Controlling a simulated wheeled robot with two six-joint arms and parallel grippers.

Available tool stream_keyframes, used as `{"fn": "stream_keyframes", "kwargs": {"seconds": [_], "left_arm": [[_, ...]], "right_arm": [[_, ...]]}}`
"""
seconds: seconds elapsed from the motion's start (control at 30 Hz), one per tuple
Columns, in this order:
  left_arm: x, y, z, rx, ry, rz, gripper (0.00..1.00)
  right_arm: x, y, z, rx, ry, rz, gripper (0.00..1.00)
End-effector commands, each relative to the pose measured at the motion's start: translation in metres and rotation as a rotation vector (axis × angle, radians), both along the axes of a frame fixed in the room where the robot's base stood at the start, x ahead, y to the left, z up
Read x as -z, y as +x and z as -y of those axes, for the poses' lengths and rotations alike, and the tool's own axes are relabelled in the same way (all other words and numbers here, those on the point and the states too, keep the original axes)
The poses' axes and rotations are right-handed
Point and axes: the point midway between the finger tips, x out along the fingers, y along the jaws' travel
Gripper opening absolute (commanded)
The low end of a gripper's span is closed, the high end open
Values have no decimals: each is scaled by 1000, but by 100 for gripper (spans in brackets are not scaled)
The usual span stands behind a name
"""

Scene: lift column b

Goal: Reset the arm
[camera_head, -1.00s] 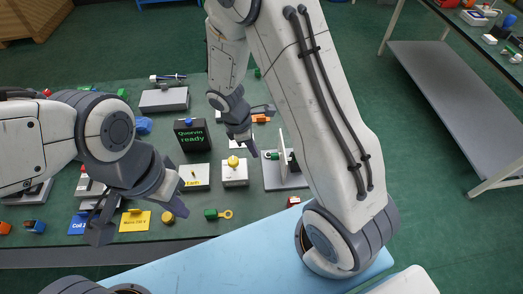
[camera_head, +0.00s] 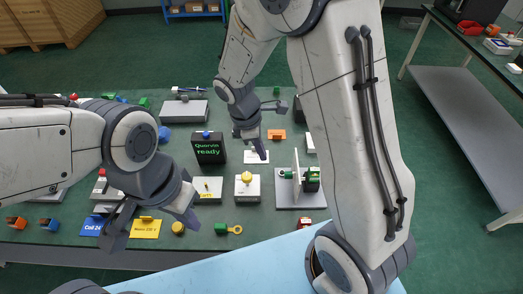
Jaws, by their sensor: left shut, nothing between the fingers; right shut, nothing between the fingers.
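My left gripper (camera_head: 153,232) comes in from the left over the front left of the green bench (camera_head: 270,222). It is shut and empty, above the blue and yellow cards. My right gripper (camera_head: 252,147) points down over the middle of the bench, above a white card (camera_head: 256,157). It is shut and holds nothing. My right arm's large white links cross the right part of the view and hide some of the bench.
A black "Quorvin ready" box (camera_head: 209,149), a white box with a yellow knob (camera_head: 247,188) and a grey base with an upright plate (camera_head: 295,196) stand near the grippers. A grey-shelved table (camera_head: 462,110) stands at right. Green floor lies between.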

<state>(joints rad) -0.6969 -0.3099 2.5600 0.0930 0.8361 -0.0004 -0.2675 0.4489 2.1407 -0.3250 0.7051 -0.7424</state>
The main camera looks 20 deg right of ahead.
Motion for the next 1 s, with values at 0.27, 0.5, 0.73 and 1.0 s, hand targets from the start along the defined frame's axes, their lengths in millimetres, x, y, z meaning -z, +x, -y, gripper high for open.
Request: {"fn": "stream_keyframes", "kwargs": {"seconds": [0.27, 0.5, 0.73, 1.0], "left_arm": [[0, 0, 0, 0, 0, 0, 0], [0, 0, 0, 0, 0, 0, 0], [0, 0, 0, 0, 0, 0, 0], [0, 0, 0, 0, 0, 0, 0]], "right_arm": [[0, 0, 0, 0, 0, 0, 0], [-24, -18, -21, 75, 29, 44, 0], [-82, -98, -72, 349, 153, 128, 0], [-109, -178, -93, 596, 275, 118, 0]]}}
